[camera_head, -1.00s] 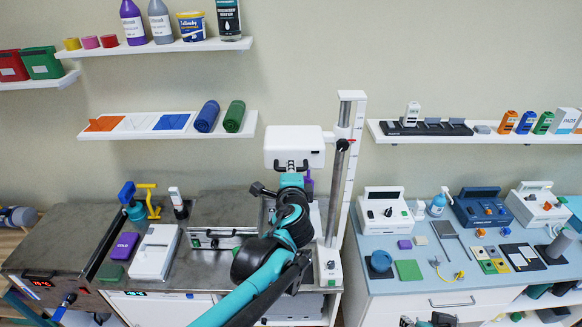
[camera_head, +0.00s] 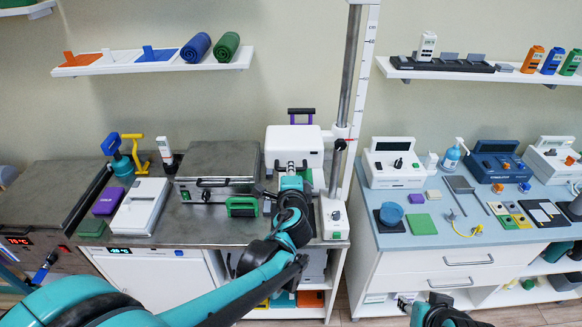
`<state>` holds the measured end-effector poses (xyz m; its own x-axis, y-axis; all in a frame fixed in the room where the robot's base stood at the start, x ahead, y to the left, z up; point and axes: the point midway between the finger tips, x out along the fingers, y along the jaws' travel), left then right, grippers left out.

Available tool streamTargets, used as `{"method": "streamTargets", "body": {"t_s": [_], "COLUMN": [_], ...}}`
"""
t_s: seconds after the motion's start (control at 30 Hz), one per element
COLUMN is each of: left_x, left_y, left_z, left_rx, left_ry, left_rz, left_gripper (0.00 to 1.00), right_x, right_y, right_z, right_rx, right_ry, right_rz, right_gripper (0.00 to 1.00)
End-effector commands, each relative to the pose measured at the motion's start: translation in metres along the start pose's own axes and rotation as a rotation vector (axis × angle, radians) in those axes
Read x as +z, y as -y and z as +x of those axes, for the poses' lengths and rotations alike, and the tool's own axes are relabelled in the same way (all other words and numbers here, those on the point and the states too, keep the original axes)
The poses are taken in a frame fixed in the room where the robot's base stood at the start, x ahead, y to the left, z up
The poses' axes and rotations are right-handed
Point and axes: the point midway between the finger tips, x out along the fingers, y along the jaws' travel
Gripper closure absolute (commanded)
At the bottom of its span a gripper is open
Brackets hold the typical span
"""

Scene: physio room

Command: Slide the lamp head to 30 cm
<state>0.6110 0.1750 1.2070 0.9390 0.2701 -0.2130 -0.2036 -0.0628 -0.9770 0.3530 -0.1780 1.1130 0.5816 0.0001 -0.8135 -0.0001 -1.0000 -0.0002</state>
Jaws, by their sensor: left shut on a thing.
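The lamp head (camera_head: 294,140) is a white box beside the upright column, over the back right of the steel bench. A white carriage with a dark knob (camera_head: 338,146) joins it to the column. The white scale strip (camera_head: 369,45) runs up the column; its marks are too small to read surely. My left gripper (camera_head: 291,170) is shut at the lamp head's front, on its handle, which the fingers mostly hide. The column's white base unit (camera_head: 333,216) stands below. Part of my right gripper (camera_head: 440,312) shows at the bottom edge; its fingers are unclear.
A steel case (camera_head: 218,165) and a green-handled thing (camera_head: 242,206) are close to my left arm. A purple handle (camera_head: 300,113) shows behind the lamp head. A blue-topped cabinet (camera_head: 400,238) with devices stands right of the column. Shelves hang above.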

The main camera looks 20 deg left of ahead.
Motion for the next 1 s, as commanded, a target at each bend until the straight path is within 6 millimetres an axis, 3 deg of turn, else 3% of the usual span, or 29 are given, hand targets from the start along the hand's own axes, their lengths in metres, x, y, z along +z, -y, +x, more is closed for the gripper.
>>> {"method": "streamTargets", "body": {"t_s": [0.47,0.5,0.57,0.87,1.0], "left_x": [0.001,0.001,0.001,0.0,0.0], "left_y": [-0.009,-0.009,-0.009,-0.007,-0.006], "left_z": [0.0,0.0,0.001,0.001,-0.009], "left_rx": [0.004,0.004,0.004,0.001,0.001], "left_ry": [0.002,0.003,0.002,0.001,-0.001], "left_rz": [-0.003,-0.004,-0.003,-0.001,0.0], "left_gripper": [1.0,0.82,0.68,0.68,0.68], "right_x": [0.003,0.003,0.003,0.003,0.003], "right_y": [0.0,0.0,0.0,0.0,0.0], "right_z": [0.004,0.004,0.004,0.004,0.004], "right_rx": [0.0,0.0,0.0,0.0,0.0], "right_ry": [0.0,0.0,0.0,0.0,0.0], "right_rz": [0.0,0.0,0.0,0.0,0.0], "right_gripper": [0.6,0.6,0.6,0.6,0.6]}}
